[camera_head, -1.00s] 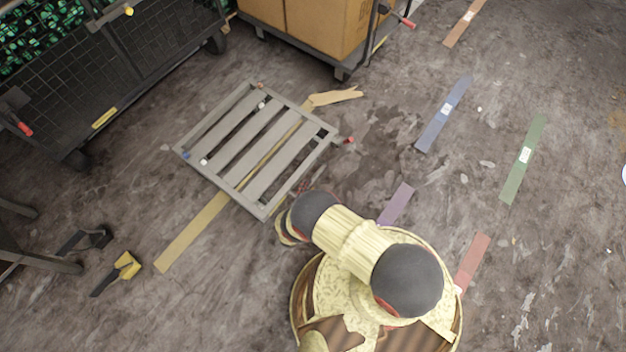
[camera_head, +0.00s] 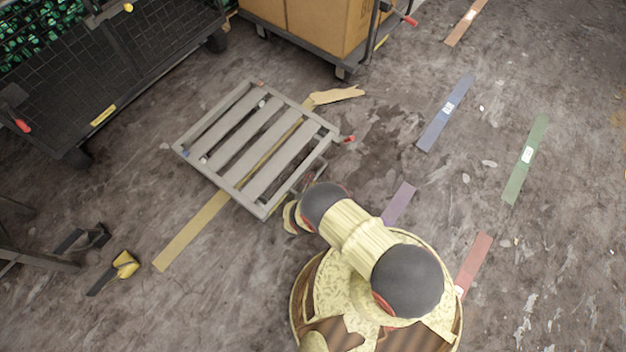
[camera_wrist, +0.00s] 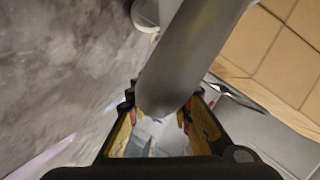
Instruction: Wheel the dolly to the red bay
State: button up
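The dolly (camera_head: 232,147), a low grey slatted platform, stands on the floor left of centre in the head view. My arm reaches toward its near right side and hides part of that side. A red strip (camera_head: 474,262) lies on the floor at the lower right, partly behind my body. In the wrist view, a thick grey cylinder (camera_wrist: 192,58) runs from the top down to between the fingers of my gripper (camera_wrist: 160,118). I cannot tell whether the fingers touch it or what it belongs to. My gripper is mostly hidden in the head view.
Blue (camera_head: 445,113), green (camera_head: 525,160), purple (camera_head: 398,204) and orange (camera_head: 465,22) strips mark the floor. A yellow strip (camera_head: 192,232) runs under the dolly. A cart with boxes (camera_head: 335,28) and a black mesh cart (camera_head: 110,70) stand behind. The right-hand floor looks mostly clear.

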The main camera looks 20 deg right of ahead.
grip_shut()
dwell(0.5)
